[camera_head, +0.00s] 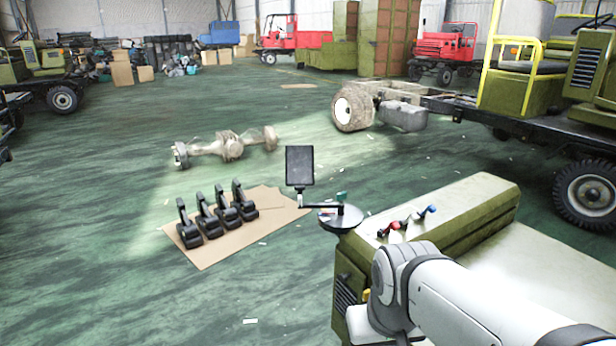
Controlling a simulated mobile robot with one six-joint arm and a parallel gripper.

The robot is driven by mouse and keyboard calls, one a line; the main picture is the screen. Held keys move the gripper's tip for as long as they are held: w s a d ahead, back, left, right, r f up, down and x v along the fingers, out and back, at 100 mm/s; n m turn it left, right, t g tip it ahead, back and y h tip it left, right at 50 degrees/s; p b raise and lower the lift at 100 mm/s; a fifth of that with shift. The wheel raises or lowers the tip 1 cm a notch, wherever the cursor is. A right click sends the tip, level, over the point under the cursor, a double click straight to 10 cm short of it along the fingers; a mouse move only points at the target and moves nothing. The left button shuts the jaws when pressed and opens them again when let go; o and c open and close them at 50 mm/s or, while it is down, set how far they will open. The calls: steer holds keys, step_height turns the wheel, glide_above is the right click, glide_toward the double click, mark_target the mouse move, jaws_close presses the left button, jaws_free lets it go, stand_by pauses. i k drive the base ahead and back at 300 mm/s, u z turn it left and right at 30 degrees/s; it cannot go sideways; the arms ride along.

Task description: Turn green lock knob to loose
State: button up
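A small green-teal knob (341,196) sits on top of a short dark post at the right end of a thin bracket arm (318,206). The post stands on a round grey plate (335,222) at the front left corner of an olive-green chassis box (455,215). A dark rectangular panel, like a mirror or screen (299,166), stands upright at the bracket's left end. The knob is too small to tell its turn position. My white arm enters from the lower right, below and right of the knob; my gripper is not visible.
Red (393,224) and blue (428,211) levers stand on the box, just right of the knob. On the floor lie a brown cardboard sheet (220,256) with several black pedal-like parts, and an axle (228,146). A truck chassis (450,102) stands behind. Green floor is open at left.

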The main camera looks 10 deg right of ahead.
mark_target(340, 198)
steer(key=u, duration=0.15)
steer(key=i, duration=1.15)
steer(key=u, duration=0.05)
